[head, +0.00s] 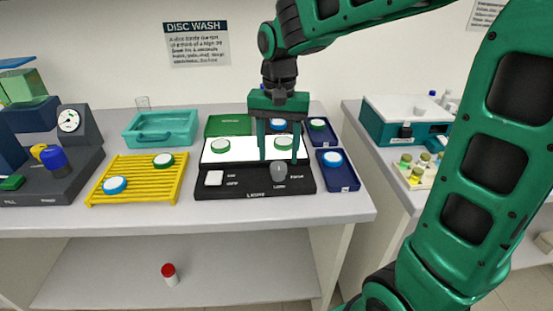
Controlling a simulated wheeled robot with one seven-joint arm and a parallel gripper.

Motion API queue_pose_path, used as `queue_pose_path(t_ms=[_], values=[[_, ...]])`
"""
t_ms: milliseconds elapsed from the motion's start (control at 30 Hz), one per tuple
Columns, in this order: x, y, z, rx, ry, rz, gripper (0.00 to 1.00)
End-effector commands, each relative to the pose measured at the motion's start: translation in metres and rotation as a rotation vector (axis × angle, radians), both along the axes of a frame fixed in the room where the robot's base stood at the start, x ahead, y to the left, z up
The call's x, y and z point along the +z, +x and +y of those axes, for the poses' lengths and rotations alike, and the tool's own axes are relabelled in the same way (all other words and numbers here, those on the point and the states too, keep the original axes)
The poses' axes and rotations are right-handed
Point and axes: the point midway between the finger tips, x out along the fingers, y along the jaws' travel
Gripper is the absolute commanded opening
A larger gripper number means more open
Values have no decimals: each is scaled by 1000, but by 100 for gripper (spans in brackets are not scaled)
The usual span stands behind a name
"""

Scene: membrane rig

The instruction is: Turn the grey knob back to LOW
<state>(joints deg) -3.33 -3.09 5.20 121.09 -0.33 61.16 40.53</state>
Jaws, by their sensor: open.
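The grey knob (279,171) sits on the black front panel of the light box (233,187), at the right of its centre. Small white lettering lies around the knob, too small to read surely, and I cannot tell which mark it points to. My gripper (279,156) is open and points down above the lit panel, just behind and above the knob. Its two green fingers hang apart. A green-rimmed disc (283,142) shows between the fingers; I cannot tell any contact.
Another green-rimmed disc (220,146) lies on the lit panel. Blue trays (343,183) with discs stand to the right, a yellow rack (137,192) and teal tray (159,143) to the left. A red-capped bottle (170,274) stands on the lower shelf.

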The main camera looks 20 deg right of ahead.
Motion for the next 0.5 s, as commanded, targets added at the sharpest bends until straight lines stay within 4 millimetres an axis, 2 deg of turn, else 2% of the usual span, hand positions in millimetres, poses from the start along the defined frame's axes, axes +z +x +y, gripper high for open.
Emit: queue_pose_path(t_ms=[33,200,400,500], values=[[11,1,0,0,1,-4,52],[43,2,0,-1,0,-5,52],[67,2,0,-1,0,-1,52],[73,2,0,-1,0,-1,52]])
